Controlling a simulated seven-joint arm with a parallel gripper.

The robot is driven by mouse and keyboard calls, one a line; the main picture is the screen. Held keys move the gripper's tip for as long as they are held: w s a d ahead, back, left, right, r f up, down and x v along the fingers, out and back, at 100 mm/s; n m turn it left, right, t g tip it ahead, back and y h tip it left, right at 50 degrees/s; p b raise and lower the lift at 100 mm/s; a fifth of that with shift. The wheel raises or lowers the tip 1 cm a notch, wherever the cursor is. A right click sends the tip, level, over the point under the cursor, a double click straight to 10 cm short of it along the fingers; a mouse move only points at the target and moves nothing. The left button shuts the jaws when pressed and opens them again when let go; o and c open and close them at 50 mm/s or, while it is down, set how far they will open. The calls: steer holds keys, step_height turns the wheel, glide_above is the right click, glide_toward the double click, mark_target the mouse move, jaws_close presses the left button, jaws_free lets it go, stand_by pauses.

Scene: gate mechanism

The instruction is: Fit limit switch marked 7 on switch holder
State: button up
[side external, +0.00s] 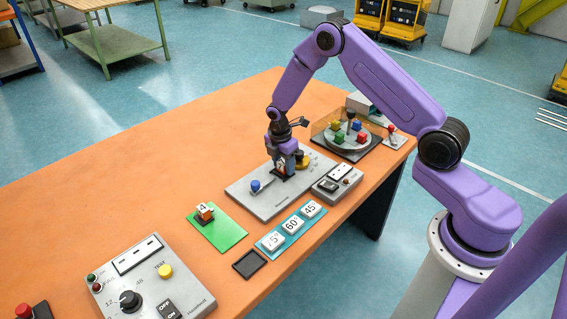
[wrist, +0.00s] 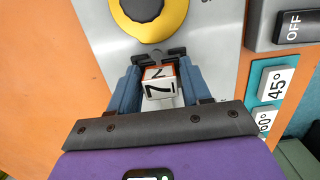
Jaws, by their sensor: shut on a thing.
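The limit switch marked 7 (wrist: 158,86) is a small white and orange block between the blue fingers of my gripper (wrist: 157,92) in the wrist view. My gripper is shut on it. In the side view my gripper (side external: 283,170) points down over the grey panel (side external: 250,205), close to its surface. A dark bracket-like part (wrist: 160,56) lies just beyond the block in the wrist view; I cannot tell whether it is the switch holder or whether the block touches it. In the side view the fingers mostly hide the block.
A blue knob (side external: 255,185) stands on the same panel. A switch marked 4 (side external: 205,212) stands on a green mat (side external: 232,236). Angle tiles (side external: 292,225), an on/off box (side external: 338,178) and a turntable (side external: 348,137) are nearby.

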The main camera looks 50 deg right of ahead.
steer(key=shift+f, duration=0.2)
stand_by(0.5)
steer(key=o, duration=1.2)
steer(key=shift+c, duration=0.2)
step_height(320, 180, up, 16)
steer(key=a, duration=0.2)
steer(key=s+a+r+m, duration=0.1)
steer(key=s+a+r, duration=0.3)
steer(key=s+a, duration=0.2)
steer(key=s+a+r+m, duration=0.2)
steer(key=s+a+r, duration=0.15)
steer(key=s, duration=0.65)
steer(key=s+d+m+y, duration=0.1)
steer(key=s+d+m, duration=0.1)
steer(key=s, duration=1.9)
steer(key=shift+y, duration=0.4)
